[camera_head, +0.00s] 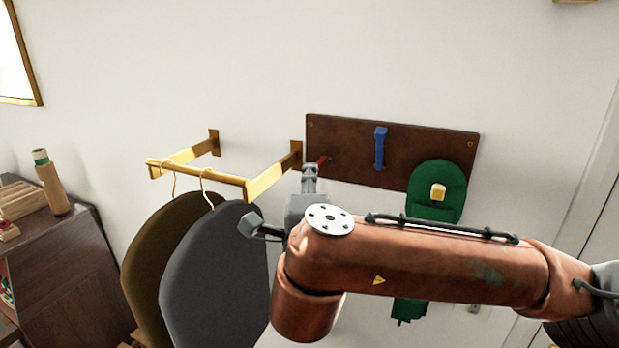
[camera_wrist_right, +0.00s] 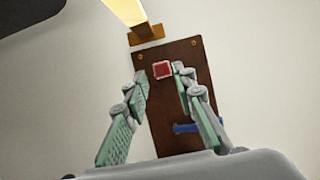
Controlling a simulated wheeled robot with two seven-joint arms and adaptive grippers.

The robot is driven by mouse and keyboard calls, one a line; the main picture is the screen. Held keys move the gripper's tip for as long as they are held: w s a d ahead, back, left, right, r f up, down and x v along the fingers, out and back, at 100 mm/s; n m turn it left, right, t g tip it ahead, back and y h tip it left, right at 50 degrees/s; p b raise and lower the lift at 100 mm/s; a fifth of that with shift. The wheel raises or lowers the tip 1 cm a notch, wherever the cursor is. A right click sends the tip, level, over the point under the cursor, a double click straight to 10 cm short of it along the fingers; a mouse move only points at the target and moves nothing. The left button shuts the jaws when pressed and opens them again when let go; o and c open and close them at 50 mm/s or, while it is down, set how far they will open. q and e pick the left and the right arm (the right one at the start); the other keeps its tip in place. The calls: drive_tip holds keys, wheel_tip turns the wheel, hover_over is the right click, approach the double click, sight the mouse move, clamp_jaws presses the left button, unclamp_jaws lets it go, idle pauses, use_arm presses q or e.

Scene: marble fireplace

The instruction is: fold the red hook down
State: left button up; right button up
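The red hook (camera_head: 323,161) is at the left end of a dark brown wall board (camera_head: 345,130), partly hidden behind my right gripper in the head view. In the right wrist view the red hook (camera_wrist_right: 162,69) shows as a red square, seen nearly end-on, on the board (camera_wrist_right: 165,108). My right gripper (camera_head: 310,171) is just in front of the hook. In the wrist view its two fingers (camera_wrist_right: 161,80) are spread, one on each side of the hook, with nothing held between them. I cannot tell whether they touch it. My left gripper is not in view.
A blue hook (camera_head: 380,148) is mid-board. A green item (camera_head: 436,180) hangs at the yellow hook (camera_head: 438,192). A brass rail (camera_head: 262,183) with brown and grey garments (camera_head: 215,275) juts out left of my gripper. A dark cabinet (camera_head: 70,270) stands far left.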

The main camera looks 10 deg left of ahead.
drive_tip(key=s+d, duration=0.1)
drive_tip(key=s, duration=0.8)
drive_tip(key=shift+s+d, duration=0.15)
drive_tip(key=shift+s, duration=0.05)
drive_tip(key=shift+f, duration=0.1)
